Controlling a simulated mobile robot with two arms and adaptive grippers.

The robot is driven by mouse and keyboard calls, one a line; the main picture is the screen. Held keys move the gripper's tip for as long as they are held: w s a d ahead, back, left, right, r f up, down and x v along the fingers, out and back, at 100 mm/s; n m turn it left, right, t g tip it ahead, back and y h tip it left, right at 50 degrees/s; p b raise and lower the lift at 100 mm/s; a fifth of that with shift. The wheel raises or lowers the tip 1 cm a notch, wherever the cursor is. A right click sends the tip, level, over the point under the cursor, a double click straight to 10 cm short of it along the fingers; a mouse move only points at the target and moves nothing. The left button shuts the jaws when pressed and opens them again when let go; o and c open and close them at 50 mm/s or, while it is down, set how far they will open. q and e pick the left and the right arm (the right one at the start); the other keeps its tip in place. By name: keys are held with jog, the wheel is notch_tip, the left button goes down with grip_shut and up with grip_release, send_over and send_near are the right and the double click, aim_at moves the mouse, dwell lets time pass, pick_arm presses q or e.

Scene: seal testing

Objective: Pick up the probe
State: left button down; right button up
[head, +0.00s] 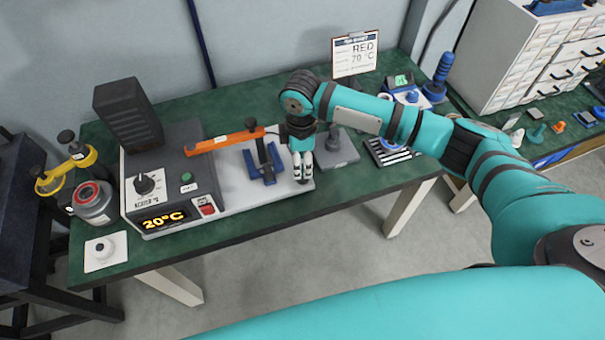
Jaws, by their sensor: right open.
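No part is labelled as the probe, and I cannot tell for sure which it is. A long orange bar (225,142) with a dark knob near its right end reaches from the grey heater unit over a blue stand (262,175). A dark upright piece stands in the blue stand, under the bar's right end. My right gripper (302,180) points down just right of the blue stand, low over the right end of the pale base plate. It is open, and I see nothing held between its fingers. My left gripper is not in view.
The heater unit (182,178) reads 20°C on its display. A sign (354,55) reads RED 70 °C. The green table's front strip is clear.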

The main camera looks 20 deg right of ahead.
aim_at(302, 166)
jog(key=shift+w+d+f+p, duration=0.1)
jog(key=shift+f+p, duration=0.05)
jog(key=shift+f, duration=0.8)
jog(key=shift+d+f+p, duration=0.1)
jog(key=shift+f+p, duration=0.05)
jog(key=shift+f, duration=0.75)
grip_shut()
